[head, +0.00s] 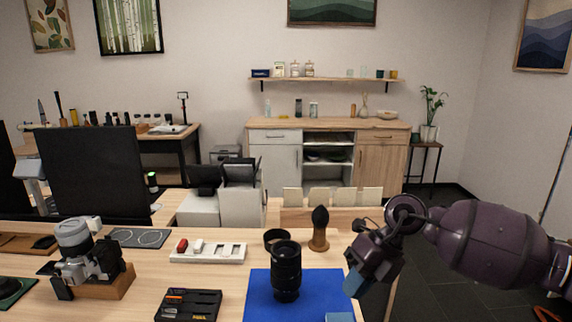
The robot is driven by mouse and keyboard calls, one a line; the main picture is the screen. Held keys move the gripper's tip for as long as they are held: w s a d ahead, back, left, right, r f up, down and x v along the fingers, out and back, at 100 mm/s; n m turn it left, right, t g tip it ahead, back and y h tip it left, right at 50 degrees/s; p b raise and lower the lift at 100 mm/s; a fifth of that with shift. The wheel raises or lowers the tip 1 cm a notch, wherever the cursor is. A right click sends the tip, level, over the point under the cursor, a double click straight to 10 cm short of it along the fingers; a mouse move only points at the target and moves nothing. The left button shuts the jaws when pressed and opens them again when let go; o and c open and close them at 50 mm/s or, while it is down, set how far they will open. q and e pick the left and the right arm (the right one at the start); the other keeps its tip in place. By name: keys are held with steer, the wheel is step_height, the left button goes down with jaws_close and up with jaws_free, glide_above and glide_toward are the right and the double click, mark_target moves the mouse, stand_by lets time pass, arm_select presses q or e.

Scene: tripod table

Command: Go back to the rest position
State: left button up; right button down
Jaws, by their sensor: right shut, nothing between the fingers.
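My right arm comes in from the right, and its dark purple gripper (354,283) hangs over the right edge of the blue mat (258,305). The gripper is shut and holds nothing. A black camera lens (286,271) stands upright on the mat, to the left of the gripper and apart from it. A light blue piece (340,317) shows at the bottom edge; I cannot tell what it is. My left gripper is not in view.
On the wooden table are a silver camera (77,245) on a wooden block, a black tool case (188,306), a white tray (208,254), a black ring (277,239) and a wooden-handled brush (319,229). A dark screen (92,172) stands at left. Floor is free beyond the table's right side.

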steer(key=s+f+m+t+y, duration=0.3)
steer(key=s+f+m+y, duration=0.25)
steer(key=y, duration=0.35)
steer(key=s+d+f+m+t+h, duration=0.4)
steer(key=d+f+m+t+h, duration=0.15)
steer(key=d+m, duration=0.45)
steer(key=s+d+f+m+t+h, duration=0.45)
steer(key=d+f+m+t, duration=0.2)
steer(key=d+m, duration=0.4)
steer(key=s+d+f+m+g+h, duration=0.35)
steer(key=s+d+f+h, duration=0.2)
steer(key=s+d, duration=0.65)
steer(key=a+f+m+t+p, duration=0.1)
steer(key=a+m, duration=0.8)
steer(key=a, duration=0.9)
steer(key=shift+s+f+p, duration=0.3)
steer(key=shift+f+p, duration=0.2)
steer(key=shift+f, duration=0.55)
